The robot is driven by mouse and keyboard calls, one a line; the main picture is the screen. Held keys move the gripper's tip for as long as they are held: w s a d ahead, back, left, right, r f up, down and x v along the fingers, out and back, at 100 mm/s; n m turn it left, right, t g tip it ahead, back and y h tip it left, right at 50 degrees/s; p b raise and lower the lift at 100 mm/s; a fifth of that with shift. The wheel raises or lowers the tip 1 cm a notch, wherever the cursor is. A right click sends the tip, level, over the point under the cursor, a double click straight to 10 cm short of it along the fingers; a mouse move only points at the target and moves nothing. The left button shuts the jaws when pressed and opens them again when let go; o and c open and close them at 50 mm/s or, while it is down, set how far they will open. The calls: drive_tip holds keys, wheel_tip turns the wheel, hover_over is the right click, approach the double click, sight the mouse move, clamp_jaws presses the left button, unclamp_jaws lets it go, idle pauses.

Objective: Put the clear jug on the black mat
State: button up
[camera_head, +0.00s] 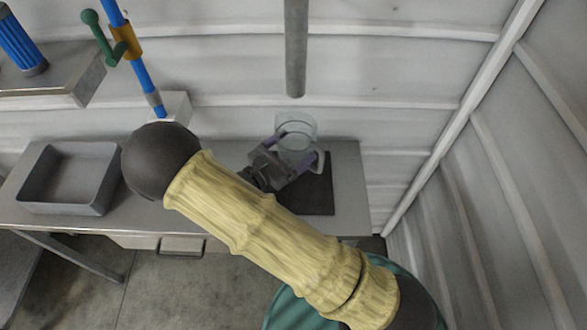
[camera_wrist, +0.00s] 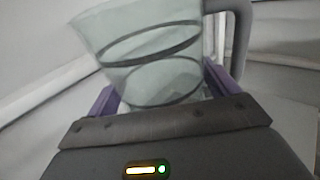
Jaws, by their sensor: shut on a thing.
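The clear jug (camera_head: 296,133) is a see-through vessel with a grey handle, at the back of the grey table near the wall. It also shows large in the wrist view (camera_wrist: 150,60), with dark rings around it and the handle at its upper right. My gripper (camera_head: 295,150) has its purple fingers shut on the jug, one finger on each side. The black mat (camera_head: 318,196) lies on the table below and in front of the jug, partly hidden by my gripper and arm. I cannot tell whether the jug's base touches anything.
A grey bin (camera_head: 68,178) stands at the left of the table (camera_head: 347,175). A grey pipe (camera_head: 296,50) hangs above the jug. A blue pole with a green handle (camera_head: 100,38) rises at the back left. A shelf with a blue cylinder (camera_head: 20,42) is at upper left.

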drive_tip(key=shift+f, duration=1.65)
drive_tip(key=shift+f, duration=0.15)
drive_tip(key=shift+w+f, duration=0.15)
drive_tip(key=shift+f, duration=1.85)
drive_tip(key=shift+s, duration=0.2)
drive_tip(key=o, duration=0.9)
drive_tip(key=shift+f, duration=0.1)
drive_tip(key=shift+c, duration=0.2)
